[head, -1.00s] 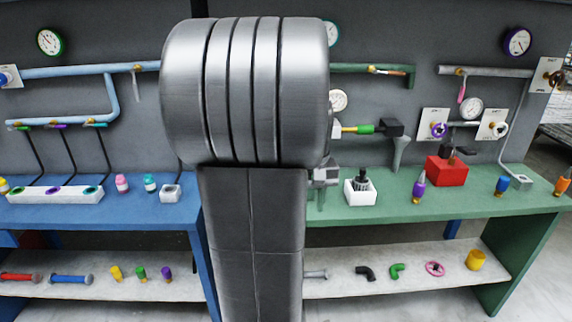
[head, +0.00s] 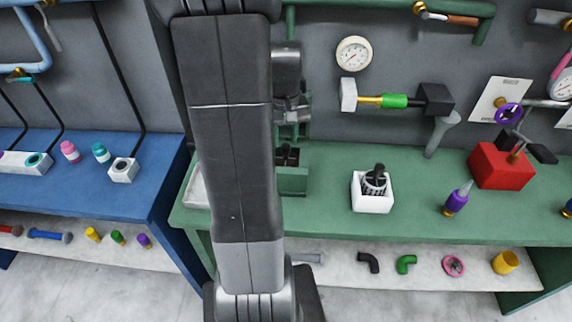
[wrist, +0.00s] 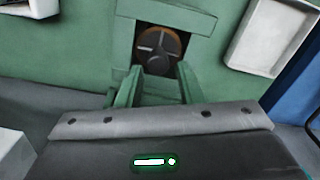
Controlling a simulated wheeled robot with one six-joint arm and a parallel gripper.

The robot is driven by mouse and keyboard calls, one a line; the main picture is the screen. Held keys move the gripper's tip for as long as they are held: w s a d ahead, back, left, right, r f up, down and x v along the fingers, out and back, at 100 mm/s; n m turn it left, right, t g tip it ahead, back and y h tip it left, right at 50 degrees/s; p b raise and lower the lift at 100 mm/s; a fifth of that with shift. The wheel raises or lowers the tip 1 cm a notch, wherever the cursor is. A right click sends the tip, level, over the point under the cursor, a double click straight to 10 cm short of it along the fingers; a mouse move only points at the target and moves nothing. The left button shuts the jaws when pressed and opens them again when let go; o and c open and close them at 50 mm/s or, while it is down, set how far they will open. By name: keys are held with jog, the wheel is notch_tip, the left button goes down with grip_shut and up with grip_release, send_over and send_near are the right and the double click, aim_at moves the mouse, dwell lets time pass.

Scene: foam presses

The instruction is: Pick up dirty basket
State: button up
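A dark round part with a brownish rim and a pale metal cross (wrist: 160,48) sits in a green holder (wrist: 203,20) on the green bench. It looks like the dirty basket, but I cannot be sure. In the head view the holder (head: 292,182) stands behind my arm with a black top (head: 287,155) showing. My gripper (wrist: 158,70) has its two green fingers apart, pointing at the round part, with nothing held between them. In the head view my gripper (head: 293,132) is above the holder. Another dark ribbed basket with a black knob (head: 374,181) stands in a white box (head: 372,203).
A white tray (wrist: 270,35) lies beside the holder, near the blue bench (head: 90,190). A gauge (head: 354,54) and a pipe with a green sleeve (head: 395,101) are on the wall behind. A purple bottle (head: 456,200) and red block (head: 500,167) stand to the right.

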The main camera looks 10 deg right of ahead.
aim_at(286, 145)
jog(key=shift+d+f+p, duration=0.15)
jog(key=shift+f+p, duration=0.15)
jog(key=shift+f, duration=2)
grip_shut()
jog(key=shift+r, duration=0.2)
